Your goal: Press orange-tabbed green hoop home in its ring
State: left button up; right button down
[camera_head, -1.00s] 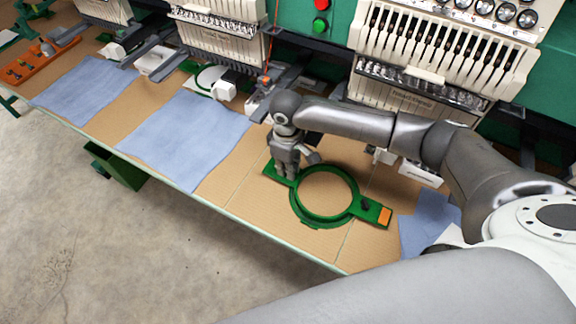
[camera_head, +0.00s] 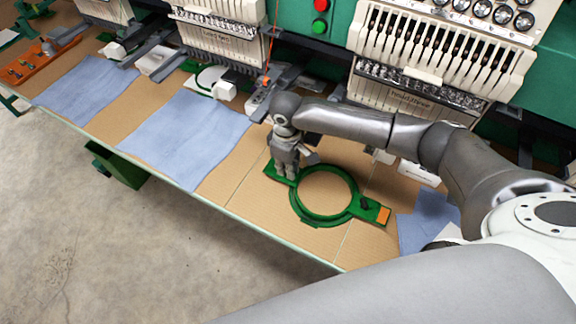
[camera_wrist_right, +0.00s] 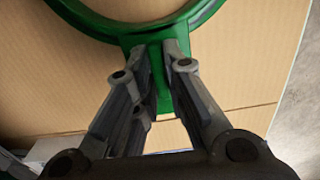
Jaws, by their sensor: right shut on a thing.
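The green hoop (camera_head: 322,219) lies flat on the tan tabletop near its front edge. An orange tab (camera_head: 384,214) is at its right end, with a small dark knob (camera_head: 364,203) beside it. My right gripper (camera_head: 288,172) points down at the hoop's left end. In the right wrist view, the fingers of my right gripper (camera_wrist_right: 160,48) are shut on the green bar of the hoop (camera_wrist_right: 158,82), just outside its round band. I cannot tell a separate inner and outer ring apart, nor how deep the hoop sits. My left gripper is out of view.
Blue cloths lie on the table at the left (camera_head: 185,135) and far left (camera_head: 85,85), and another (camera_head: 430,220) lies right of the hoop. White embroidery machine heads (camera_head: 430,60) stand along the back. An orange tray (camera_head: 42,64) is at the far left.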

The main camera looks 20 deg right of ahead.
jog(key=c, duration=1.4)
grip_release()
notch_tip(320, 180, up, 12)
jog(key=shift+a+f, duration=0.1)
